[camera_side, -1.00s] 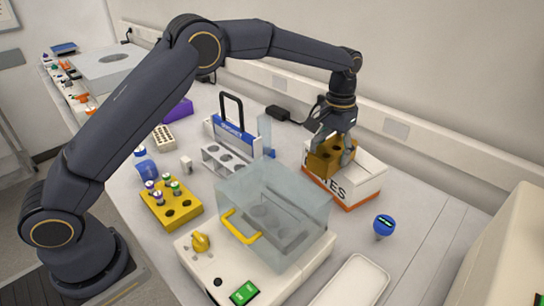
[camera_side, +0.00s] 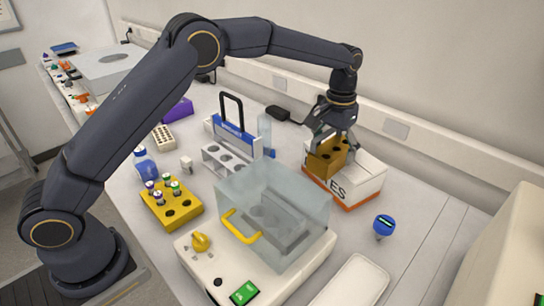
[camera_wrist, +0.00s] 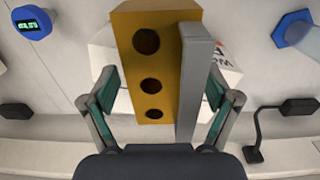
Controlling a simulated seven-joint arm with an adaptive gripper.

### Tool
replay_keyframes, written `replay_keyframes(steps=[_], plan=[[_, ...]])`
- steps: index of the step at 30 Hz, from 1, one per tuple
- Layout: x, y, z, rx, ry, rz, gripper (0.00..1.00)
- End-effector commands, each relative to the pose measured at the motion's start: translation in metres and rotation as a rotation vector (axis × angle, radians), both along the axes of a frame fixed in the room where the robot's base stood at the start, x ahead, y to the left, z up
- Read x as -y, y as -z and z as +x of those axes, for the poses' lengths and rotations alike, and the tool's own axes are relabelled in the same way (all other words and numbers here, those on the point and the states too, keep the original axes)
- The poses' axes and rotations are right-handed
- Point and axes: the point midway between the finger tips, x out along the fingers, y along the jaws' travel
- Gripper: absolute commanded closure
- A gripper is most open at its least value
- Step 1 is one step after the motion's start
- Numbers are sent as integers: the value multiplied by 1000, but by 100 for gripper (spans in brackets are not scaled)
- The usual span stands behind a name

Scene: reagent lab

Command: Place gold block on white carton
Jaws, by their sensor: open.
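The gold block (camera_side: 325,158) has a row of round holes and rests on top of the white carton (camera_side: 367,184) with the orange lower edge. In the wrist view the gold block (camera_wrist: 148,65) lies over the carton (camera_wrist: 226,68), with a grey bar along its right side. My gripper (camera_side: 336,146) is open just above and around the block. In the wrist view my gripper's fingers (camera_wrist: 163,95) stand apart on both sides of the block, with gaps between them and it.
A clear-lidded machine (camera_side: 270,215) with a yellow handle stands in front. A blue-topped device (camera_side: 384,226) stands right of the carton. A wall rail runs behind the carton.

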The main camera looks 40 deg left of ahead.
Motion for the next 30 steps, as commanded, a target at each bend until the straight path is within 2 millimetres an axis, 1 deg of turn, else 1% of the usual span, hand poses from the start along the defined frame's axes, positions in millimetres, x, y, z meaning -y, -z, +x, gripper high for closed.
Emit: replay_keyframes(steps=[9,12,15,18,20,21,23,26,27,29,30], plan=[[-1,-68,1,5,0,-1,13],[-1,-88,1,5,0,-1,13],[-1,-102,1,3,0,-1,13],[-2,-112,0,3,-1,-1,13],[-5,-119,-3,9,-2,-2,13],[-8,-126,-6,17,-3,-4,13],[-16,-140,-15,38,-4,-8,13],[-36,-169,-42,91,-7,-17,13],[-46,-180,-58,117,-7,-20,13],[-61,-194,-84,159,-9,-24,13],[-70,-200,-103,187,-8,-26,13]])
